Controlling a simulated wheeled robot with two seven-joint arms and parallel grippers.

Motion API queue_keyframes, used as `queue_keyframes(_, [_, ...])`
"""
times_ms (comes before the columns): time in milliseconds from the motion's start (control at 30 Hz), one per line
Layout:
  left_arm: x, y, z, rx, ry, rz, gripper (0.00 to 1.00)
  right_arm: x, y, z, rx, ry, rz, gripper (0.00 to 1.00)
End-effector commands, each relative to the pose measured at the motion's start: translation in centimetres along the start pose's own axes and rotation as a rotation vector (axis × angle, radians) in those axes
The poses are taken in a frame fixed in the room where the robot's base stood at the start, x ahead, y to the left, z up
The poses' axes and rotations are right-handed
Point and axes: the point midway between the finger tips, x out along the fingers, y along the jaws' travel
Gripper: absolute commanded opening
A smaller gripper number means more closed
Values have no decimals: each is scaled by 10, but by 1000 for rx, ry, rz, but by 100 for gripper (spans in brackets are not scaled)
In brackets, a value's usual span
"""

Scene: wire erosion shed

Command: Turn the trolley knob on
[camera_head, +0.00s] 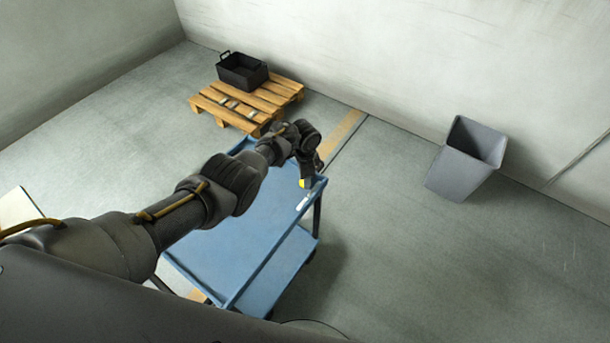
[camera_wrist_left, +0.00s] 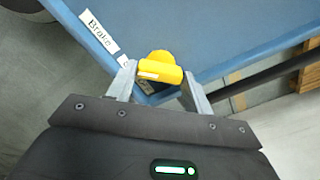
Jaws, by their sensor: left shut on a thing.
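The blue trolley (camera_head: 262,215) stands on the floor in front of me. Its yellow knob (camera_wrist_left: 160,68) sits at a corner of the trolley top, beside a white label reading "Brake" (camera_wrist_left: 99,32). In the head view the knob (camera_head: 302,183) shows as a small yellow spot at the right corner. My left gripper (camera_wrist_left: 161,80) is shut on the knob, with one finger on each side of it. A small dark plate under the knob is partly hidden. My right gripper is not in view.
A wooden pallet (camera_head: 268,94) with a black crate (camera_head: 242,74) on it lies beyond the trolley. A grey bin (camera_head: 462,165) stands at the right near the wall. The floor between trolley and bin is free.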

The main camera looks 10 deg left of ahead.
Motion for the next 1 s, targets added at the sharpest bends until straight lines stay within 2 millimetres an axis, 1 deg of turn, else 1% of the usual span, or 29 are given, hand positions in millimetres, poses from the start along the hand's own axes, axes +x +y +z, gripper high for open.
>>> queue_keyframes(533, [1, 2, -1, 30, 1, 2, 28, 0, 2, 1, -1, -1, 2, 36])
queue_keyframes(567, [1, 2, -1, 30, 1, 3, 52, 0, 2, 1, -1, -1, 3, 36])
queue_keyframes(600, [1, 2, -1, 30, 1, 3, 57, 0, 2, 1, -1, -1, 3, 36])
queue_keyframes(633, [1, 2, -1, 29, 1, 2, 60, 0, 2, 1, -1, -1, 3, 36])
queue_keyframes(867, [0, 1, 0, 26, 1, 1, 60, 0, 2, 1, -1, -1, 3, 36])
queue_keyframes(1000, [-9, 0, -1, 26, 2, 1, 60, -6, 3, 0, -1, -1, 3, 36])
